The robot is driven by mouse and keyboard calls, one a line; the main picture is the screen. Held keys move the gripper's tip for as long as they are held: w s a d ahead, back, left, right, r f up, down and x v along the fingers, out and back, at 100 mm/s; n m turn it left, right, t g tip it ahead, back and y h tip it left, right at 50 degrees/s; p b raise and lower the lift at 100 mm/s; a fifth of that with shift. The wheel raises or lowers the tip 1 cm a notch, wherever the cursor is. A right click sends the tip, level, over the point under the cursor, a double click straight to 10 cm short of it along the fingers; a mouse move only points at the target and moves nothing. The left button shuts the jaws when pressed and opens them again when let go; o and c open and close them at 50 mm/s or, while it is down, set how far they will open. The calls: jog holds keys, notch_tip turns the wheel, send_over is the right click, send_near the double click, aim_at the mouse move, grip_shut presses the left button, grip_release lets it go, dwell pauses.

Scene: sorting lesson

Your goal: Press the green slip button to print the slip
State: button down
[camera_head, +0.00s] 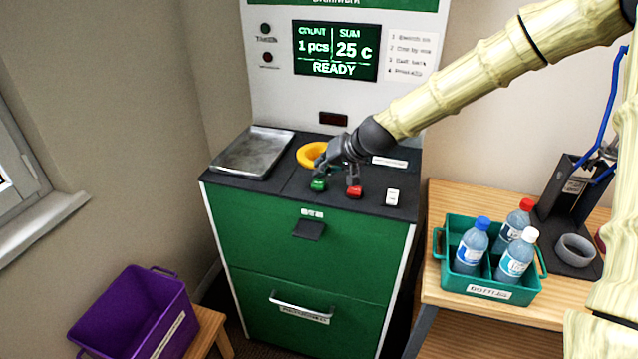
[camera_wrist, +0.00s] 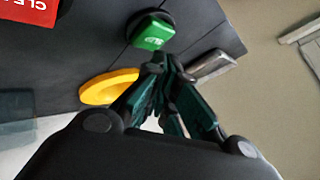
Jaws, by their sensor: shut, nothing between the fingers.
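The green slip button (camera_head: 318,185) is on the dark top of the reverse-vending machine (camera_head: 310,265), left of a red button (camera_head: 355,192). My gripper (camera_head: 322,173) is shut and empty, its tips just behind the green button and close to it. In the wrist view the green button (camera_wrist: 152,31) shows just beyond the shut fingertips (camera_wrist: 162,62); I cannot tell whether they touch it. The display (camera_head: 336,52) reads count 1 pcs, sum 25 c, READY. No slip is visible.
A yellow ring (camera_head: 308,153) lies behind the gripper and a metal tray (camera_head: 253,152) to the left. A white switch (camera_head: 392,197) is at the right. A teal crate (camera_head: 514,293) of bottles stands on the wooden table; a purple crate (camera_head: 120,312) is lower left.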

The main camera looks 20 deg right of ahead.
aim_at(321, 181)
jog(key=shift+f, duration=0.25)
jog(key=shift+f, duration=0.2)
jog(key=shift+f+b, duration=0.55)
jog(key=shift+b, duration=0.05)
dwell(1.0)
jog(key=shift+r, duration=0.1)
jog(key=shift+r+p, duration=0.7)
jog(key=shift+r, duration=0.2)
jog(key=shift+r+p, duration=1.75)
jog(key=shift+r, duration=0.75)
